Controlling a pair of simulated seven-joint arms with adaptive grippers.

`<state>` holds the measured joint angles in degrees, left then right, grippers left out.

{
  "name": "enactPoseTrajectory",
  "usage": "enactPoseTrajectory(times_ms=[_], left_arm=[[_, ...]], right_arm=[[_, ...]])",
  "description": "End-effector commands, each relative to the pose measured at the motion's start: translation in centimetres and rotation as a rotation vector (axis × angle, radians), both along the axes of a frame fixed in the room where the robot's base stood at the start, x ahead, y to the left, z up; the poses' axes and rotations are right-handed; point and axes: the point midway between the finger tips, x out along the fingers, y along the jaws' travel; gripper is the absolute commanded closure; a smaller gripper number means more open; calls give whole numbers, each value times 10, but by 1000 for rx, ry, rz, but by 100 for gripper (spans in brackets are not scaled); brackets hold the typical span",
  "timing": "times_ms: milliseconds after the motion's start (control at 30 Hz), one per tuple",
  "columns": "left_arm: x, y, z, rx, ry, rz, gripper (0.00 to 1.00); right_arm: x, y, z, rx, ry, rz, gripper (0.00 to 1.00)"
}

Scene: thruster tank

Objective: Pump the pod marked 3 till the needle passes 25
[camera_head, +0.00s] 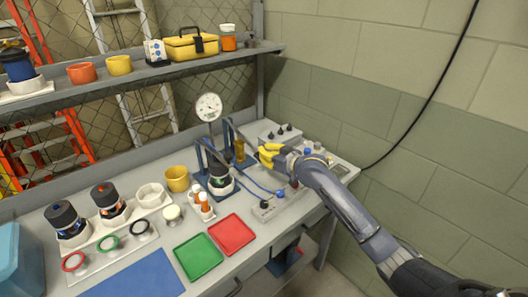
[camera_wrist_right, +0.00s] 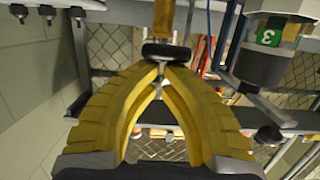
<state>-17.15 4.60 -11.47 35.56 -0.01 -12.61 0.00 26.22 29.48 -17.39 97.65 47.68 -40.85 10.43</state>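The pod marked 3 (camera_head: 219,176) stands upright in the blue pump frame (camera_head: 201,152). Its green label with a white 3 (camera_wrist_right: 270,32) shows in the right wrist view. The round white gauge (camera_head: 208,107) stands behind the frame; its needle is too small to read. My right gripper (camera_head: 264,154) is right of the frame, at the end of the pump lever (camera_head: 243,137). In the right wrist view its yellow fingers (camera_wrist_right: 165,66) come together at the lever's black grip (camera_wrist_right: 167,52) and appear shut on it. My left gripper is out of view.
Two dark-capped pods (camera_head: 66,222) (camera_head: 108,201) sit in a white rack at the left. Green (camera_head: 198,257) and red (camera_head: 231,234) trays lie at the front. A yellow cup (camera_head: 177,178) and orange-banded bottles (camera_head: 205,207) stand left of the frame. A wall bounds the right.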

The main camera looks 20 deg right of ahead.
Motion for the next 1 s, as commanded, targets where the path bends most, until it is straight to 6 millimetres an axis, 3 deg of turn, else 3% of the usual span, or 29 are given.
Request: enactPoseTrajectory(times_ms=[33,233,500,1000], left_arm=[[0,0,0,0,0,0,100],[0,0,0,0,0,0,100],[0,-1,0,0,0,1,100],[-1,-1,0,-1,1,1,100]], right_arm=[[-2,0,-14,-10,24,-1,100],[-3,1,-7,-10,22,1,100],[-7,6,36,-7,4,12,100],[-82,-23,38,-3,2,13,100]])
